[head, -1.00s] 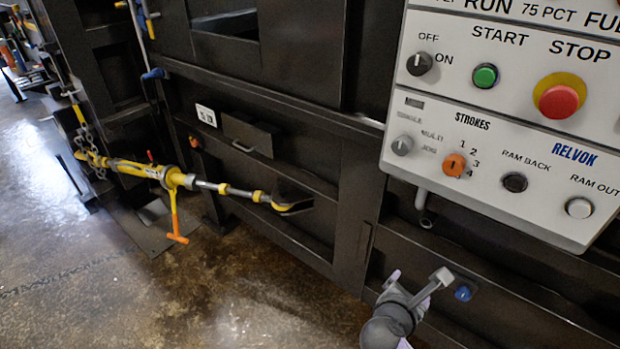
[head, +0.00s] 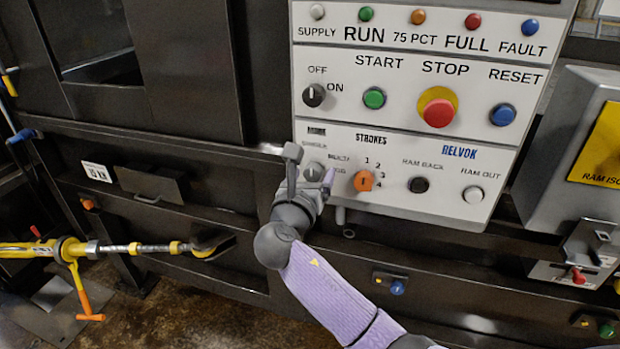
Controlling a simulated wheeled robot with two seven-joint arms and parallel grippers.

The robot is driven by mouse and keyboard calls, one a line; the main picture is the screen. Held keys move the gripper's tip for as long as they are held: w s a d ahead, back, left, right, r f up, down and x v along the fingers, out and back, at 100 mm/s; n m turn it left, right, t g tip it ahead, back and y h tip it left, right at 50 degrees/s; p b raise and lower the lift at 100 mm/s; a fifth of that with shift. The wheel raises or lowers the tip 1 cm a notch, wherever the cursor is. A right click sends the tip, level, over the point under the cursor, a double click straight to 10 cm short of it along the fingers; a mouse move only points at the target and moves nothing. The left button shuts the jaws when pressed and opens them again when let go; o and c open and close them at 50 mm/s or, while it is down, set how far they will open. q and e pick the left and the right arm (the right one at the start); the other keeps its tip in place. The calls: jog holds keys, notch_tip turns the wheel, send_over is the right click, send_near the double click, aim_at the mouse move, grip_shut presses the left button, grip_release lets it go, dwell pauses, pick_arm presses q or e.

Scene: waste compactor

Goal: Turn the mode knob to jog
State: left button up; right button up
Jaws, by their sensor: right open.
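The mode knob (head: 315,170) is a small grey dial at the lower left of the white control panel (head: 432,203), with small lettering around it. Its lower edge is partly hidden by my gripper, and its pointer is too small to read. The JOG label to its right is partly covered by a finger. My right gripper (head: 310,166) is open in front of the panel's lower left corner. One finger shows left of the knob and the other to its right; I cannot tell whether they touch it. My left gripper is out of view.
The orange strokes knob (head: 364,181) sits just right of my gripper. The off/on knob (head: 314,95), green start button (head: 374,98) and red stop button (head: 438,112) are above. A grey box (head: 570,150) stands at the right.

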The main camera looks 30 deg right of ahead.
jog(key=shift+c, duration=0.8)
grip_shut()
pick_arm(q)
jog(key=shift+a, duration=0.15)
